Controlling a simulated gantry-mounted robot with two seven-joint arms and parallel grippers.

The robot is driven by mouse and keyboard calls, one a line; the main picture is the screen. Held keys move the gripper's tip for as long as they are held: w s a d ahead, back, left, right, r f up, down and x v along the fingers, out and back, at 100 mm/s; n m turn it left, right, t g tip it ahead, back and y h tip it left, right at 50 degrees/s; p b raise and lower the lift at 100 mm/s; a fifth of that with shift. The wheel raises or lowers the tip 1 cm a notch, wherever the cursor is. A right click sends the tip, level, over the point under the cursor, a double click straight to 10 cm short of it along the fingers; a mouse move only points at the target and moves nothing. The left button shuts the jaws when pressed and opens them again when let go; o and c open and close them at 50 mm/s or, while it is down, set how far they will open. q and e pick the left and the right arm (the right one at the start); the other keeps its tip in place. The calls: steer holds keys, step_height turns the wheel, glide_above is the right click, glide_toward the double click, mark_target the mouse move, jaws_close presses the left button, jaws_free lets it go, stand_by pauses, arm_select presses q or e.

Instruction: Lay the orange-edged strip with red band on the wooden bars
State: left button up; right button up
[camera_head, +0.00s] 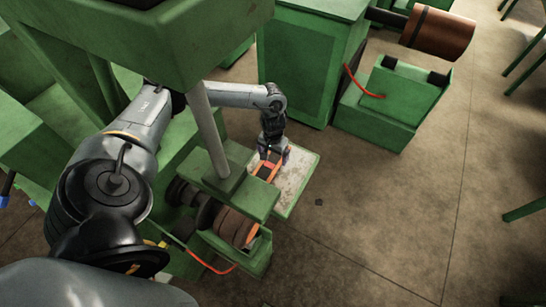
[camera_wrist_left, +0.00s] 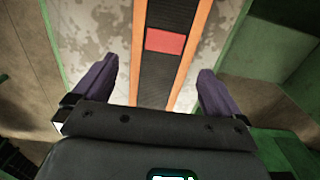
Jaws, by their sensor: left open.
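The orange-edged strip (camera_head: 265,171) lies on a pale, worn plate (camera_head: 297,181) of the green machine. In the left wrist view the strip (camera_wrist_left: 154,88) is black between two orange edges, with a red band (camera_wrist_left: 165,42) across it. My left gripper (camera_head: 273,152) is over the strip. Its two dark fingers are open, one on each side of the strip, with gaps between; they do not hold it. A brown, wood-like drum (camera_head: 236,227) sits low in the machine; I cannot tell separate bars on it. My right gripper is not in view.
An orange-red hose (camera_head: 208,264) hangs by the drum. Another green machine with a brown roller (camera_head: 437,33) stands at the upper right. The concrete floor (camera_head: 380,210) at right is mostly clear.

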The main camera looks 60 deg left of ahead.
mark_target(273, 160)
arm_select(q)
step_height(273, 160, up, 10)
steer(key=shift+f, duration=0.1)
stand_by(0.6)
